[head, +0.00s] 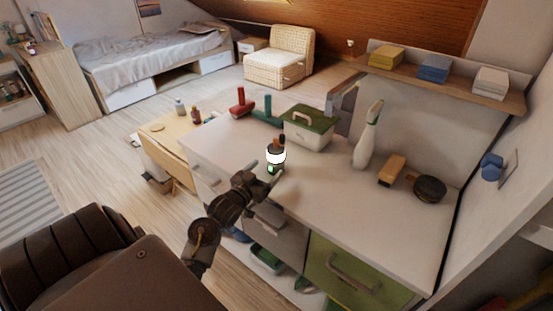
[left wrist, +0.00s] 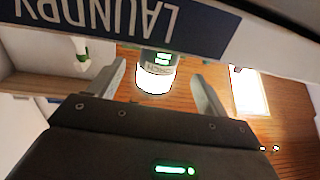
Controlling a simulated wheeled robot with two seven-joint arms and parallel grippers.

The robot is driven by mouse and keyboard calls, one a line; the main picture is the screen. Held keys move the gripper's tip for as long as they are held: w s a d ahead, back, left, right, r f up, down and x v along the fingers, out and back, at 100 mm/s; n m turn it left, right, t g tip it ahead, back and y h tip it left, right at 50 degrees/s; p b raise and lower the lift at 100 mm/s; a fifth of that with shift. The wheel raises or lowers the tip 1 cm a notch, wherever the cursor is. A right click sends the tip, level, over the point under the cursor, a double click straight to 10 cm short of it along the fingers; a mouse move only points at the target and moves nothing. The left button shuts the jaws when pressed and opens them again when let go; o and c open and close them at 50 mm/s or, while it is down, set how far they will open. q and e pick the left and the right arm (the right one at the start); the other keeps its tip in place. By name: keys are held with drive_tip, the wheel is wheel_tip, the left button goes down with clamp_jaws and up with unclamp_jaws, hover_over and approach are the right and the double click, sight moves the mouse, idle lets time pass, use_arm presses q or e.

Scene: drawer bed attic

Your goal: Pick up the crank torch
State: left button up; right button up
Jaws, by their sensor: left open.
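A small upright object with a dark top and a glowing white band (head: 276,154), which looks like the crank torch, stands on the white counter (head: 330,205). My left gripper (head: 272,170) is open, just in front of it and low over the counter. In the left wrist view the glowing band (left wrist: 155,78) shows between the two spread fingers of my left gripper (left wrist: 162,85), with a grey body beside it. The fingers do not visibly touch it; its exact depth between them is unclear. My right gripper is not in view.
Behind the torch is a box with a green lid (head: 309,124). Red (head: 240,105) and green (head: 267,110) items stand at the back left. A white bottle (head: 367,140), an orange-brown block (head: 392,170) and a round black item (head: 430,188) are to the right. The counter's front right is clear.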

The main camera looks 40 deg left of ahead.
sight(271, 165)
use_arm(q)
drive_tip(key=shift+w+r, duration=0.15)
drive_tip(key=w, duration=0.1)
drive_tip(key=w+p, duration=0.1)
drive_tip(key=w, duration=0.2)
drive_tip(key=shift+w+a+f, duration=0.2)
drive_tip(key=shift+w+a, duration=0.05)
drive_tip(key=shift+w, duration=0.15)
drive_tip(key=shift+c, duration=0.6)
drive_tip(key=c, duration=1)
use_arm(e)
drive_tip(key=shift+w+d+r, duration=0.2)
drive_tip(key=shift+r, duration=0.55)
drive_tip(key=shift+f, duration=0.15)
